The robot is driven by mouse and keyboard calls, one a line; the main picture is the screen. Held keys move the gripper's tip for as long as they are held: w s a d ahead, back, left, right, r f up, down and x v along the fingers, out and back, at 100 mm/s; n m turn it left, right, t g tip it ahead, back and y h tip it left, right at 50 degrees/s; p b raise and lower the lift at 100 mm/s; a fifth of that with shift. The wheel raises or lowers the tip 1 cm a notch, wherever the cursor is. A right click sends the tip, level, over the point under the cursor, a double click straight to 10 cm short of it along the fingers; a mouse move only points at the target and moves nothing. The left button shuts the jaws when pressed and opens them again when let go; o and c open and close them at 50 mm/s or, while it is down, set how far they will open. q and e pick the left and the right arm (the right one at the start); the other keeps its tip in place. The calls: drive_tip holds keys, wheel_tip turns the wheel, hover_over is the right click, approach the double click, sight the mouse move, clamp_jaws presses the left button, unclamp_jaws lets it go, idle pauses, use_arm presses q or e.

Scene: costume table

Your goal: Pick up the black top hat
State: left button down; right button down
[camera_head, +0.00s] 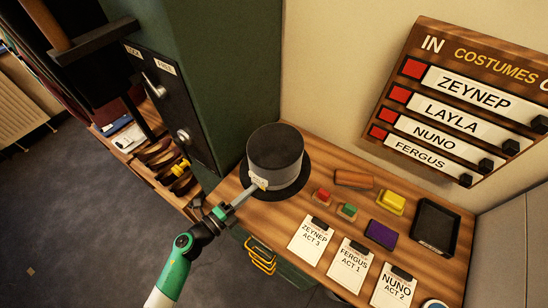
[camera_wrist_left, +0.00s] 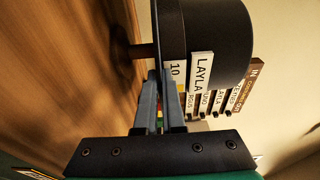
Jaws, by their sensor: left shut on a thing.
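The black top hat (camera_head: 275,152) is upright at the back left of the wooden table, with a grey band and a small pale tag low on its front. In the left wrist view the hat's dark crown (camera_wrist_left: 208,35) fills the upper middle, above a short brown stem and round base. My left gripper (camera_head: 253,187) reaches in from the lower left and is shut on the hat's near edge, beside the tag. Its two grey fingers (camera_wrist_left: 160,95) are close together by a white "10" tag (camera_wrist_left: 175,73). The exact grip contact is partly hidden. My right gripper is not in view.
Right of the hat lie a brown block (camera_head: 353,179), small red and green items, a yellow block (camera_head: 391,203), a purple block (camera_head: 382,235) and a black tray (camera_head: 435,226). Name cards (camera_head: 311,240) line the front. A green cabinet (camera_head: 228,80) rises close on the left.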

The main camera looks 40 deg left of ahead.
use_arm(q)
wheel_tip(320, 180, up, 18)
drive_tip(key=p, duration=1.3)
drive_tip(key=s+d+r+m+h, duration=0.3)
drive_tip(key=d+r+h, duration=0.1)
drive_tip(key=d, duration=0.5)
drive_tip(key=s+r+p, duration=0.3)
drive_tip(key=r+p, duration=1.3)
drive_tip(key=p, duration=0.1)
drive_tip(key=shift+s+a+r+n+g, duration=0.2)
drive_tip(key=shift+s+a+n+g, duration=0.1)
drive_tip(key=shift+s+g, duration=0.1)
drive_tip(key=shift+d, duration=0.1)
